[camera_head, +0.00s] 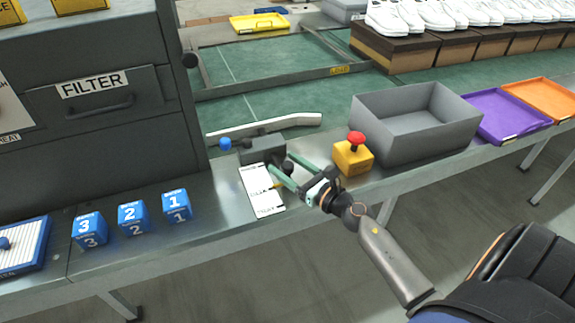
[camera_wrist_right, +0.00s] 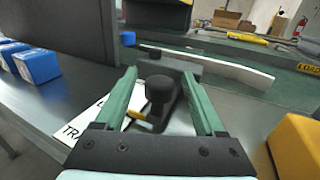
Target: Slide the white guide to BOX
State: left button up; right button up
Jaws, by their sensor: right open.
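The white guide (camera_head: 285,125) is a long, slightly bent bar lying across the green belt behind the counter edge; it also shows in the wrist view (camera_wrist_right: 220,68). A dark grey block (camera_head: 262,148) with a blue knob sits at its near side. A black knob (camera_wrist_right: 158,88) stands on a dark lever by the block. A white label card (camera_head: 262,198) lies in front; "TRA" is readable in the wrist view, other lettering is unclear. A yellow pointer (camera_wrist_right: 137,115) lies over the card. My right gripper (camera_head: 280,163) is open, its green fingers on either side of the black knob. My left gripper is not in view.
A yellow box with a red button (camera_head: 353,157) stands close right of my gripper, beside an empty grey bin (camera_head: 415,130). Blue numbered blocks (camera_head: 132,217) stand to the left. A dark FILTER cabinet (camera_head: 100,110) rises at left. Purple (camera_head: 505,133) and orange trays lie far right.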

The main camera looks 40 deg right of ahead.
jog(key=s+d+b, duration=0.2)
jog(key=s, duration=1)
jog(key=shift+s+b, duration=0.2)
jog(key=shift+b, duration=0.1)
